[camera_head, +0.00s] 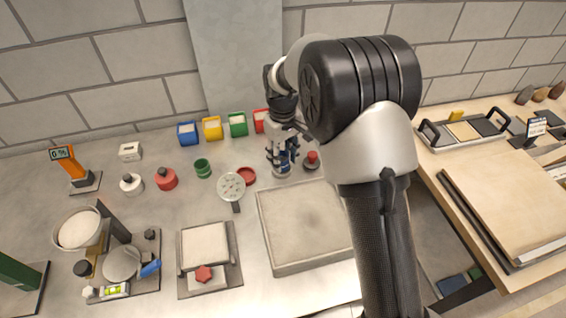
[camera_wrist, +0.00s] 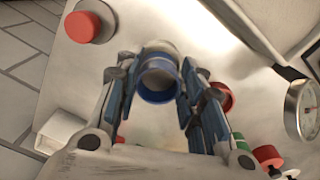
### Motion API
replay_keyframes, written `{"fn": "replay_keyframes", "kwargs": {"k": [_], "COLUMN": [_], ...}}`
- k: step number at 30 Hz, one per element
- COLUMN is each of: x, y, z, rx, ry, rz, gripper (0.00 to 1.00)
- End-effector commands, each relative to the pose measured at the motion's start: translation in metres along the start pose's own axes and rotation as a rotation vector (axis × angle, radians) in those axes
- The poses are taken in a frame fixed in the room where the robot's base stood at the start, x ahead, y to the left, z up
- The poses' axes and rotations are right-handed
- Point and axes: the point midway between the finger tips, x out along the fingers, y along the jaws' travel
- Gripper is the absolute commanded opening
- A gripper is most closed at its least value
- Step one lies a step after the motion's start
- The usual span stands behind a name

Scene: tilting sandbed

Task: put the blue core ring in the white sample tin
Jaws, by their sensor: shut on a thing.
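My gripper (camera_wrist: 158,92) points down and is shut on the blue core ring (camera_wrist: 158,95), which sits between its two fingertips. In the head view my gripper (camera_head: 283,160) is over the bench, left of the red knob. A pale, round, tin-like thing (camera_wrist: 165,48) shows directly at the ring in the wrist view; it appears to be the white sample tin. Its pale side (camera_head: 281,172) also shows below the fingers in the head view. The ring overlaps it, and I cannot tell whether the ring is above it or inside its mouth. The fingers partly hide both.
A red knob (camera_head: 312,160) stands close on the right and a red dish (camera_head: 246,175) on the left. A sand tray (camera_head: 268,232) lies in front. Coloured bins, including a green one (camera_head: 237,124), line the wall behind. A dial (camera_wrist: 303,107) is at the wrist view's right.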

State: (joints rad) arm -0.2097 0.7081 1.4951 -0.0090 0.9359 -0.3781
Motion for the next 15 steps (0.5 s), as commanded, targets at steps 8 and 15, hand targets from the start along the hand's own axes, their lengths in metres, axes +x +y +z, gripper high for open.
{"fn": "replay_keyframes", "kwargs": {"k": [8,15], "x": [0.0192,0.0219], "y": [0.0000,-0.0001], "z": [-0.0004,-0.0002], "rx": [0.000,0.000], "ry": [0.001,0.001], "rz": [0.001,0.000], "gripper": [0.08,0.37]}}
